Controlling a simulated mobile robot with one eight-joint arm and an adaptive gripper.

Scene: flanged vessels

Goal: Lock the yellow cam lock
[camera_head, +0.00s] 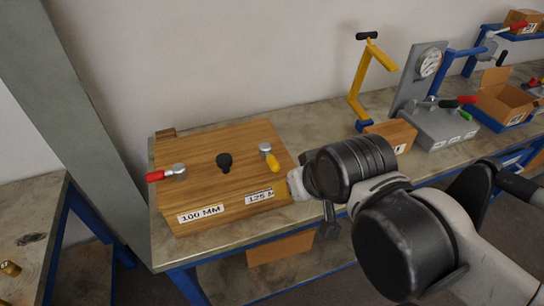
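The yellow cam lock (269,158) sits on the right part of the top of a wooden box (225,185). It has a grey round head, and its short yellow handle points down and to the right, toward the front right edge. A red-handled cam lock (168,173) is on the left side of the lid, its handle pointing left. A black knob (224,161) stands between them. My gripper (330,222) is to the right of the box, mostly hidden behind my arm's dark joints. Only a small dark part hangs down there, apart from the yellow handle. Its opening cannot be made out.
The box bears labels 100 MM (201,213) and 125 M, the latter partly cut off by my arm. The bench (285,240) continues right, with a yellow bent stand (362,85), a grey gauge fixture (430,120) and an open cardboard box (503,98). A grey column (95,120) rises at left.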

